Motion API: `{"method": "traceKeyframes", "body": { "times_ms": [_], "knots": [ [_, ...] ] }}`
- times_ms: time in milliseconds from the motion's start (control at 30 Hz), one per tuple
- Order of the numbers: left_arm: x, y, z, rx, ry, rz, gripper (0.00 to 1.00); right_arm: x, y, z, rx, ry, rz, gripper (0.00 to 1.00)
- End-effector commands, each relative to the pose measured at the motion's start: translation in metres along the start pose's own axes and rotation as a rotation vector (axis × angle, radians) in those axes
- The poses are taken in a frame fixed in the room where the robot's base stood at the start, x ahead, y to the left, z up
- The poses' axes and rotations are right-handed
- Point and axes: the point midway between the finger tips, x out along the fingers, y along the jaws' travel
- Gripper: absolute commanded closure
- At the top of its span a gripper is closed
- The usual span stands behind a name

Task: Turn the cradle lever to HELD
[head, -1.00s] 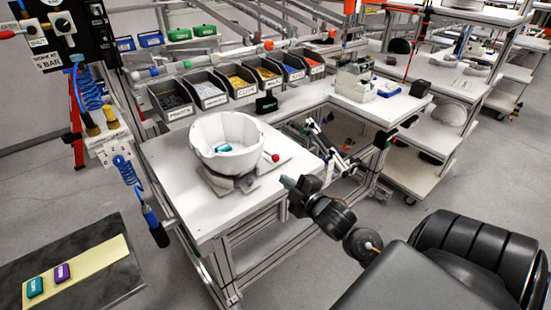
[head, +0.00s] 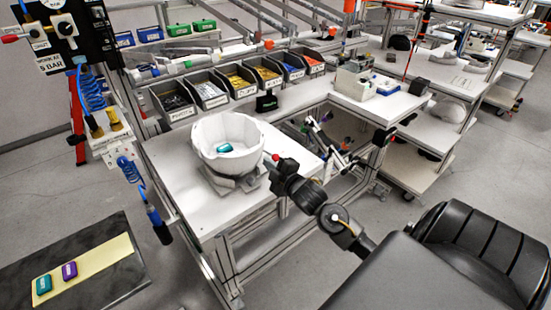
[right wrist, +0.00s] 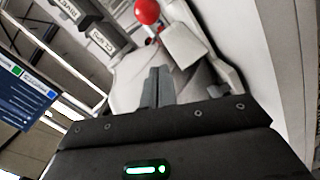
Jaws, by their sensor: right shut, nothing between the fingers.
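The white helmet shell (head: 222,128) sits open side up on the grey cradle (head: 238,183) on the white bench. The cradle lever's red knob (head: 275,157) shows at the cradle's right side, and also at the top of the right wrist view (right wrist: 147,11). My right gripper (head: 270,164) is at the knob in the head view, partly covering the lever. In the right wrist view its fingers (right wrist: 157,87) are shut and empty, with the knob beyond their tips; I cannot tell whether they touch the lever. No HELD marking is readable. My left gripper is not in view.
A teal item (head: 224,148) lies inside the shell. Several labelled parts bins (head: 210,93) line the bench's back. A blue coiled hose (head: 92,90) hangs at left. The bench front (head: 200,215) is clear.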

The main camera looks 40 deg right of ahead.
Motion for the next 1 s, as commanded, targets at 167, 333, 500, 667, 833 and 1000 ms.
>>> {"method": "traceKeyframes", "body": {
  "times_ms": [167,333,500,667,833,1000],
  "knots": [
    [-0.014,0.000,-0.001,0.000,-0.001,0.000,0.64,0.015,0.002,0.018,-0.002,-0.003,-0.002,1.00],
    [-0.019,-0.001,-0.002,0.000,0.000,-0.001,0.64,0.019,0.001,0.033,-0.001,-0.001,-0.001,1.00],
    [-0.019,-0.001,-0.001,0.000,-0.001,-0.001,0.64,0.020,0.000,0.039,0.000,0.000,0.000,1.00],
    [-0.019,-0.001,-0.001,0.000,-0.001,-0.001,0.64,0.020,-0.001,0.039,0.000,0.000,0.000,1.00],
    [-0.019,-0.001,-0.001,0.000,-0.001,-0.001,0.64,0.020,-0.001,0.039,-0.001,0.002,-0.001,1.00],
    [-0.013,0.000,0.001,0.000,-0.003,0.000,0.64,0.026,-0.004,0.034,-0.008,0.039,-0.017,1.00]
  ]
}}
